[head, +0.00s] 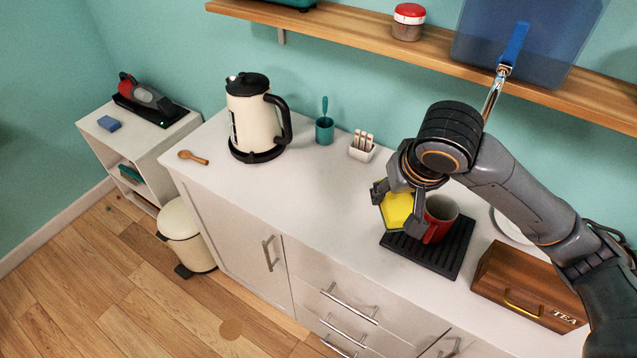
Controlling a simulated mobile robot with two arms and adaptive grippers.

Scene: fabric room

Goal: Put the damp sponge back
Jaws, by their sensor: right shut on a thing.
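A yellow sponge (398,209) with a darker underside is held in my right gripper (393,205). The gripper is shut on it, with fingers at both sides. Sponge and gripper appear over the left part of the black ribbed tray (437,262) on the white counter; I cannot tell whether the sponge touches the tray. A red mug (440,222) stands on the tray just right of the sponge, partly hidden by my gripper and arm. My left gripper is not in view.
A kettle (249,108), a teal cup (324,131), a small white holder (362,149) and a wooden spoon (193,157) stand or lie left. A wooden tea box (530,284) is at right. A blue block (109,123) lies on the side shelf. The counter's front middle is clear.

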